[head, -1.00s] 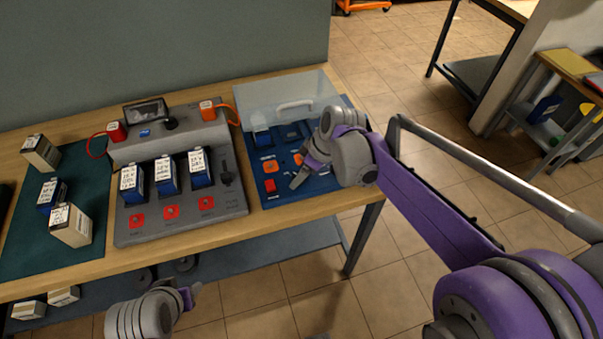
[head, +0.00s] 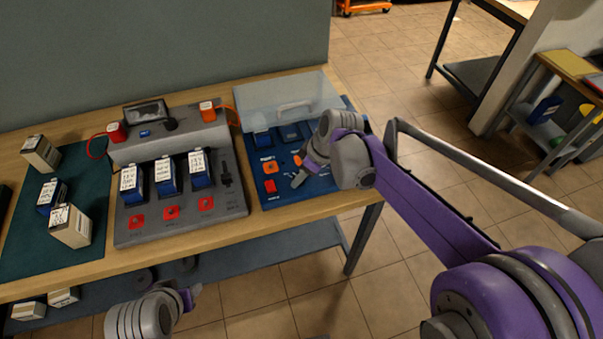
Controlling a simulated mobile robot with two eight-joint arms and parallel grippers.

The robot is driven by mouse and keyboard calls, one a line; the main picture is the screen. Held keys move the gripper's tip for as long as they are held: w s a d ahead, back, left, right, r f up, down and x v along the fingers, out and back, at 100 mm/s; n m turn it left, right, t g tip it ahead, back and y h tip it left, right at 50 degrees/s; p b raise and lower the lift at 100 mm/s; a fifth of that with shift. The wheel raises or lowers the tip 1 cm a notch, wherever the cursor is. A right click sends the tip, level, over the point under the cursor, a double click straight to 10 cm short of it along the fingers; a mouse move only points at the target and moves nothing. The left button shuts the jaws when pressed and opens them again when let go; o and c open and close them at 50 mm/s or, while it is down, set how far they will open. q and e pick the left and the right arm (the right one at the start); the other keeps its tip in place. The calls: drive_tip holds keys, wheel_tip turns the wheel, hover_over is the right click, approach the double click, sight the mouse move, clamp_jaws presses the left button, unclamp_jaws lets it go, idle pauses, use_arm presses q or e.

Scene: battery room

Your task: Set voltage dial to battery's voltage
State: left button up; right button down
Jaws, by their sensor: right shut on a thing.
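My right gripper (head: 305,172) reaches down onto the blue panel (head: 325,200) at the right end of the bench. It is shut at the panel's lower right, where the voltage dial would lie under the fingers; the dial and its setting are hidden. Three blue batteries with white labels (head: 132,184) (head: 165,175) (head: 199,168) stand in the grey tester (head: 236,205). Their label text is not readable.
A clear lid (head: 270,97) with a light handle stands raised behind the blue panel. An orange knob (head: 270,167) and a red button (head: 270,186) sit left of my right gripper.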

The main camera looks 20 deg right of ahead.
drive_tip(key=m+h, duration=0.1)
drive_tip(key=m, duration=0.2)
drive_tip(key=shift+s+a+m+t, duration=0.1)
drive_tip(key=shift+a+m+t, duration=0.05)
drive_tip(key=shift+m+t, duration=0.25)
drive_tip(key=m, duration=0.1)
drive_tip(key=m+h, duration=0.1)
drive_tip(key=m, duration=0.1)
drive_tip(key=shift+a+m+t+h, duration=0.15)
drive_tip(key=shift+m+t+h, duration=0.15)
drive_tip(key=m+h, duration=0.1)
drive_tip(key=m, duration=0.3)
drive_tip(key=m+h, duration=0.1)
drive_tip(key=m, duration=0.1)
drive_tip(key=shift+a+h, duration=0.25)
drive_tip(key=shift+h, duration=0.05)
drive_tip(key=shift+m, duration=0.4)
drive_tip(key=shift+c, duration=1.9)
unclamp_jaws()
